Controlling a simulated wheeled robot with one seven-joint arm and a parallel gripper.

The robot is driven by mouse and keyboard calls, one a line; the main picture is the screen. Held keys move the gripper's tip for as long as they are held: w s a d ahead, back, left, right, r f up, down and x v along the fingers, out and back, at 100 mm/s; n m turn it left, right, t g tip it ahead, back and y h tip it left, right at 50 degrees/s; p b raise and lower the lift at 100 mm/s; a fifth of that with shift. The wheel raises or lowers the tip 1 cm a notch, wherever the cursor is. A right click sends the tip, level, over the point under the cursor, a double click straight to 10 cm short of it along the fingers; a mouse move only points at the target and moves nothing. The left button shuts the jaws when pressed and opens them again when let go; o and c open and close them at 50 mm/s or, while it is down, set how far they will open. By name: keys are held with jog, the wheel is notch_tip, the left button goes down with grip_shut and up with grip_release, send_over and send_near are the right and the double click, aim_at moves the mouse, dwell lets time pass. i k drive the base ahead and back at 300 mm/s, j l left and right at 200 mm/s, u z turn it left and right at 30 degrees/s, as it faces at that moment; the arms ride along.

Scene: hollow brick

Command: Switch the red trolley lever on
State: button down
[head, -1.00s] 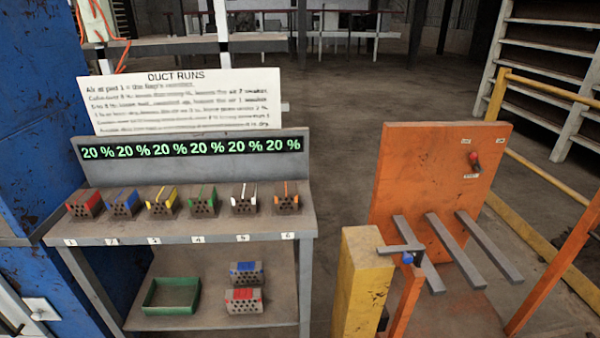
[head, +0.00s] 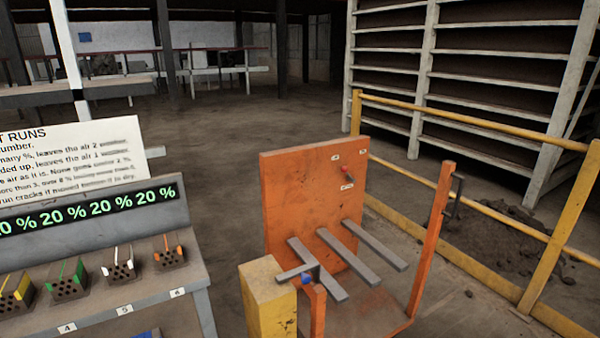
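The red trolley lever (head: 346,172) is a small red-tipped handle near the top right of the upright orange panel (head: 290,200) of the trolley. Small white labels sit above and below it, too small to read. The lever's exact position is hard to make out at this size. Grey bars (head: 345,246) stick out from the panel low down. My gripper is not in view in the head view.
A yellow post (head: 268,300) stands in front of the trolley. A grey bench (head: 115,297) with marked hollow bricks is at the left. Yellow railings (head: 470,113) and pale shelving (head: 480,77) are behind right. Open floor lies behind the panel.

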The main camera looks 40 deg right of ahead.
aim_at(344, 169)
jog(key=i+l, duration=0.3)
jog(key=l, duration=0.15)
jog(key=i+l, duration=0.35)
jog(key=l, duration=0.15)
jog(key=i+l, duration=0.3)
jog(key=l, duration=0.15)
jog(key=i+l, duration=0.3)
jog(key=l, duration=0.2)
